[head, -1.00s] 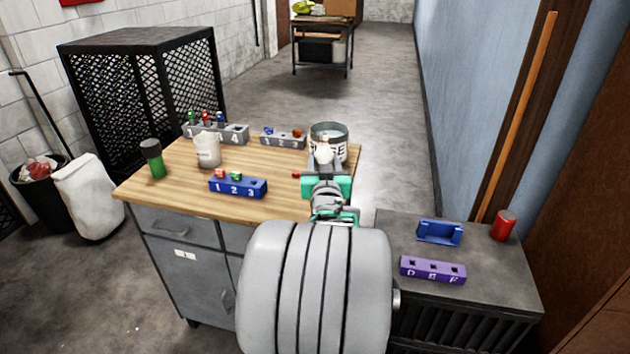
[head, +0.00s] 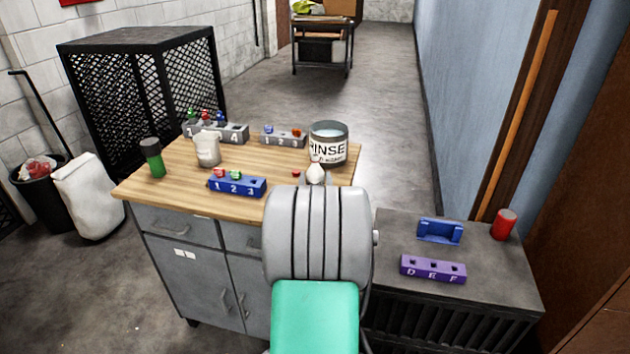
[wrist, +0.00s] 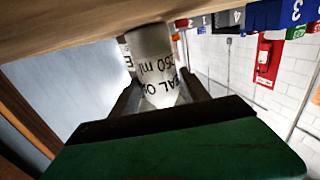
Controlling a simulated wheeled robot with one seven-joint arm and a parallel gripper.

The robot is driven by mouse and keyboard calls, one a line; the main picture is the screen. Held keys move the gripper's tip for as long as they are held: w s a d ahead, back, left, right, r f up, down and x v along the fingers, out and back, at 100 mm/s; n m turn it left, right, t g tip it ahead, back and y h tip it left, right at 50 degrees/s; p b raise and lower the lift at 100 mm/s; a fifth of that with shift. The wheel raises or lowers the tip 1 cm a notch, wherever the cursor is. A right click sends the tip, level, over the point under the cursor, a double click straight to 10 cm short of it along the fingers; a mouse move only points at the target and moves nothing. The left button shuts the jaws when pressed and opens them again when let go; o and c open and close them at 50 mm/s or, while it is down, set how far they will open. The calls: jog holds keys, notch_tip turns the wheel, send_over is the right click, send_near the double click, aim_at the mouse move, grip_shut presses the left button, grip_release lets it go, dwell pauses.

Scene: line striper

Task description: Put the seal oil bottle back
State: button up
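The seal oil bottle (wrist: 152,65) is a whitish bottle with black lettering, partly readable as "AL O" and "250 ml". In the wrist view it sits between the two fingers of my gripper (wrist: 160,95), which are closed against its sides. In the head view only the white top of the bottle (head: 316,174) shows above my arm, in front of the rinse tub (head: 329,146). My arm hides the gripper fingers and the lower bottle there. I cannot tell how far the bottle is from the wooden tabletop (head: 290,207).
On the lower cabinet at right are a blue holder (head: 440,232), a purple D-E-F block (head: 433,269) and a red can (head: 503,225).

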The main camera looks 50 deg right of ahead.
jog(key=shift+o, duration=1.2)
jog(key=shift+r, duration=0.15)
